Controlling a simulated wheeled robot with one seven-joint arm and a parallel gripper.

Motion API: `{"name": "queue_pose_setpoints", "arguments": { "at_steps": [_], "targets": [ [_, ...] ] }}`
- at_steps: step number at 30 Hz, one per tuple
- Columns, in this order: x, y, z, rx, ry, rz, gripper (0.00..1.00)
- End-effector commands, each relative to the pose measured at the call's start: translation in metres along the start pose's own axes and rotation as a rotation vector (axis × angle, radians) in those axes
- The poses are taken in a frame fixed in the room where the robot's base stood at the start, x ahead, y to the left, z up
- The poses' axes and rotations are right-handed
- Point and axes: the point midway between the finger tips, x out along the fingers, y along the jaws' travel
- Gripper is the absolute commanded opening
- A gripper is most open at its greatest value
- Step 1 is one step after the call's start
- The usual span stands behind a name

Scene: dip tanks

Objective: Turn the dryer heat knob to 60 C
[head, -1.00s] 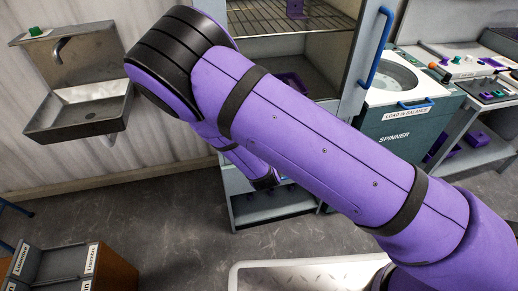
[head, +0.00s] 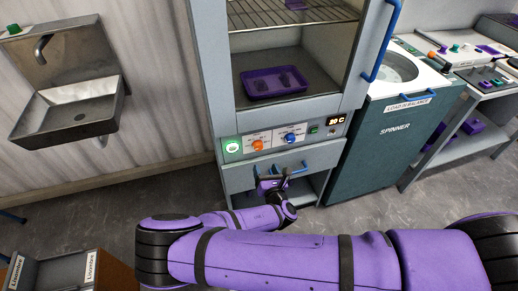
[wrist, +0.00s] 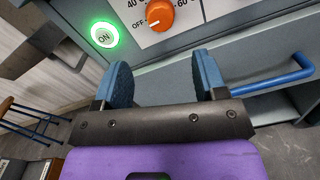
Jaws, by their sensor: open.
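The dryer (head: 345,75) is a grey cabinet with a control panel below its chamber. The orange heat knob (head: 257,145) sits on the panel between a lit green button and a blue knob. In the wrist view the orange knob (wrist: 159,14) shows OFF, 40 and 60 C marks, and its white pointer line is toward OFF. My gripper (head: 275,180) is just below the panel in the head view. In the wrist view it (wrist: 164,72) is open and empty, its blue fingers below the knob and apart from it.
The green ON button (wrist: 103,34) glows left of the knob. A blue knob (head: 290,138) and a display reading about 20 C (head: 337,120) are to the right. A blue drawer handle (wrist: 270,84) sticks out below the panel. A purple tray (head: 274,83) lies inside. The spinner (head: 385,145) stands right.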

Motion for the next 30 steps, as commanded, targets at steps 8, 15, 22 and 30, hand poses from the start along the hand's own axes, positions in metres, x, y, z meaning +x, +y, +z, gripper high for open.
{"name": "queue_pose_setpoints", "arguments": {
  "at_steps": [8,15,22,30],
  "targets": [
    [0.044,-0.001,0.000,0.005,-0.001,-0.003,0.65],
    [0.082,-0.001,0.000,0.005,0.001,-0.004,0.65],
    [0.100,-0.001,0.000,0.004,0.001,-0.003,0.65],
    [0.102,-0.001,0.000,0.004,0.002,-0.003,0.65]
  ]
}}
